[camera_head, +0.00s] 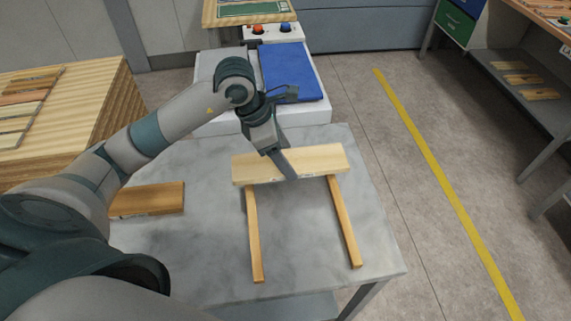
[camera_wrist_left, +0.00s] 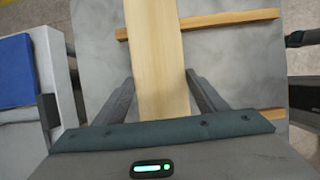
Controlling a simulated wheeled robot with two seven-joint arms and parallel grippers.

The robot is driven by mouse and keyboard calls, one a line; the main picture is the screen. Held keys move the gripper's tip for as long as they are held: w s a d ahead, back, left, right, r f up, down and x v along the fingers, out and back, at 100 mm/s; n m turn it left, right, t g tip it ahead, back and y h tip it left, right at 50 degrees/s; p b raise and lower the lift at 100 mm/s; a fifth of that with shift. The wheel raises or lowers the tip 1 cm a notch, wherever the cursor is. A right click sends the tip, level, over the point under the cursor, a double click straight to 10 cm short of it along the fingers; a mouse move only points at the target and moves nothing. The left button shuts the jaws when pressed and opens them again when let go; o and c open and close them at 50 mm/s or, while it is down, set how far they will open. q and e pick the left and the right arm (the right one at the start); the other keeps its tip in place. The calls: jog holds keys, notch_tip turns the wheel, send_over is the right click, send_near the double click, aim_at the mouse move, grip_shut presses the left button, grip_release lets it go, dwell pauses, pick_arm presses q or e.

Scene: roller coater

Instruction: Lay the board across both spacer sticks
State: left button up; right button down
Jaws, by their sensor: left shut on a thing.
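A pale wooden board (camera_head: 318,160) lies crosswise over the far ends of two thin spacer sticks, the left one (camera_head: 255,235) and the right one (camera_head: 345,222), on a grey table. My left gripper (camera_head: 284,163) is shut on the board near its middle. In the left wrist view, the board (camera_wrist_left: 155,50) sits between the fingers (camera_wrist_left: 160,98) and crosses one stick (camera_wrist_left: 215,20); part of the other stick (camera_wrist_left: 272,114) shows at the right. I cannot tell whether the board touches the sticks or is slightly above them. My right gripper is not in view.
Another wooden piece (camera_head: 147,199) lies on the table's left side. A white machine with a blue pad (camera_head: 290,74) and red and blue buttons stands beyond the table (camera_head: 215,250). Stacked wood (camera_head: 90,105) is at the left. The table's front right area is clear.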

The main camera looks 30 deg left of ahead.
pick_arm(q)
notch_tip(320, 180, down, 2)
jog(key=shift+f+p, duration=0.15)
jog(key=shift+p, duration=0.5)
jog(key=shift+f, duration=0.75)
jog(key=o, duration=1.2)
jog(key=shift+f, duration=0.1)
